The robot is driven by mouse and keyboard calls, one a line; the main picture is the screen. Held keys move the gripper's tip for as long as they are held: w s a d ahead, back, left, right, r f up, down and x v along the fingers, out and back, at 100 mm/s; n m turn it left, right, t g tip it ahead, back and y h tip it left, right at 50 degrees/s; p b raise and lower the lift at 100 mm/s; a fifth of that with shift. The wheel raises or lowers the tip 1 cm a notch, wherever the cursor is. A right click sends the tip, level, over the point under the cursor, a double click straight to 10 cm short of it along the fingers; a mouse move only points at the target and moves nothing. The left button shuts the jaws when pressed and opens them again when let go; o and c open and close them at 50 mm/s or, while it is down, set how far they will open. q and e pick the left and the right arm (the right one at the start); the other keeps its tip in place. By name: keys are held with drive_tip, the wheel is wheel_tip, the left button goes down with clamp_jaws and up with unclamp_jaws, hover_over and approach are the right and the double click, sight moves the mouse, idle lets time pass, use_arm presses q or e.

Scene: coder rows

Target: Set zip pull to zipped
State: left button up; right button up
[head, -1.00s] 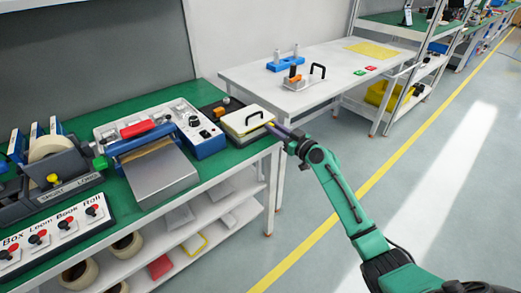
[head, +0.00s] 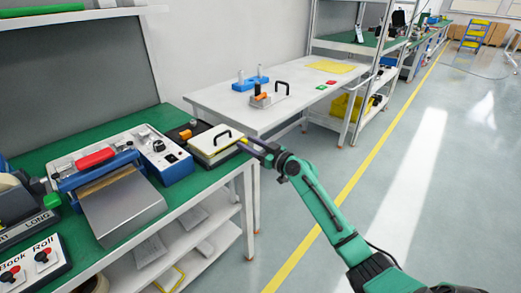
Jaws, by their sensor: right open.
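I cannot make out a zip pull for certain. A small orange piece (head: 186,133) sits on a dark base at the right end of the green bench, beside a pale flat case (head: 212,148) with a black handle. My right gripper (head: 246,146) is open at the right edge of this case. Its fingers are small and seen from the side, so I cannot tell whether they touch the case. My left gripper is not in view.
A blue and white machine (head: 165,158) and a metal-topped press (head: 122,207) stand left of the case on the green bench (head: 195,197). A white table (head: 215,98) behind holds a handled fixture (head: 268,100). Floor to the right is clear.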

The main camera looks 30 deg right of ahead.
drive_tip(key=v, duration=0.3)
drive_tip(key=shift+s+f, duration=0.1)
drive_tip(key=shift+f, duration=0.05)
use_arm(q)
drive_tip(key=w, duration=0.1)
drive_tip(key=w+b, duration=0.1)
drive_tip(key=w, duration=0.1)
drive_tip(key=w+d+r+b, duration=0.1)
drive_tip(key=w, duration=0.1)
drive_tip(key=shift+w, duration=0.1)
use_arm(e)
approach(247, 143)
drive_tip(key=v, duration=0.5)
drive_tip(key=shift+s, duration=0.1)
